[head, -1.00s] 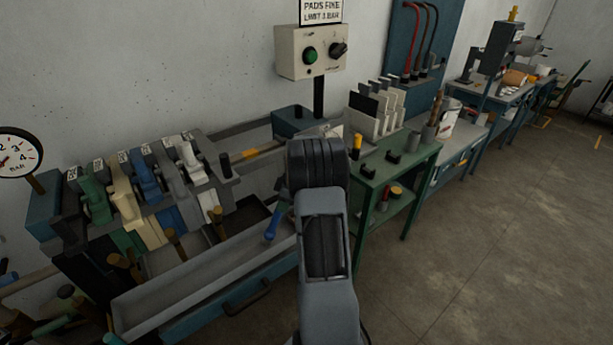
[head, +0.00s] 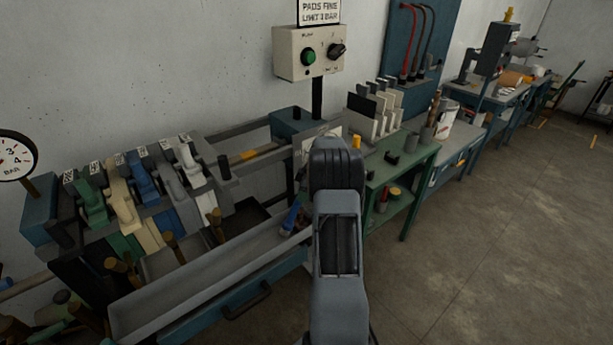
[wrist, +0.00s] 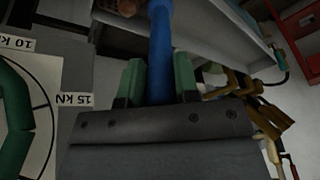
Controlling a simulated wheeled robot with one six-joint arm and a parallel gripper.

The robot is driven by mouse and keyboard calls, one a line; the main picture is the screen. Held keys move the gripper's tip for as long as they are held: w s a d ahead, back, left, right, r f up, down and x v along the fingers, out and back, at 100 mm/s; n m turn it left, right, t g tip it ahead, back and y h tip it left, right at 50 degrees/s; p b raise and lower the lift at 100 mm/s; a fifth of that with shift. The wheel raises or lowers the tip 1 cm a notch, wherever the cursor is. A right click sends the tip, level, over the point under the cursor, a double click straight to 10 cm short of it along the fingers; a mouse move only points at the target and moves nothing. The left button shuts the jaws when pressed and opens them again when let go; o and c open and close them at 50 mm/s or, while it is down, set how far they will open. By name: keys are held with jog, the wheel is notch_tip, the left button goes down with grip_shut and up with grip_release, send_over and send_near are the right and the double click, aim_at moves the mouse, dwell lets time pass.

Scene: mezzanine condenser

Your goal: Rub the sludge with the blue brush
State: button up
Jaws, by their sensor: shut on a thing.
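The blue brush (wrist: 161,45) is held by its handle between the green fingertips of my gripper (wrist: 159,82) in the wrist view. The handle runs up and out of the top of that view, so its bristle end is hidden. In the head view the blue handle (head: 291,218) shows beside my arm, over the right end of the long grey trough (head: 190,285). My arm hides the gripper there. I cannot make out the sludge for certain in either view.
Several coloured clamps or plates (head: 127,196) stand in a row on the rack at left, with brown handles (head: 172,246) in front. A green table (head: 415,160) stands right of my arm. A control box (head: 311,52) is behind. Floor at right is clear.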

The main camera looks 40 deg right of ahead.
jog(key=shift+a+r+p, duration=0.15)
jog(key=shift+r+p, duration=1.3)
jog(key=shift+r, duration=2.45)
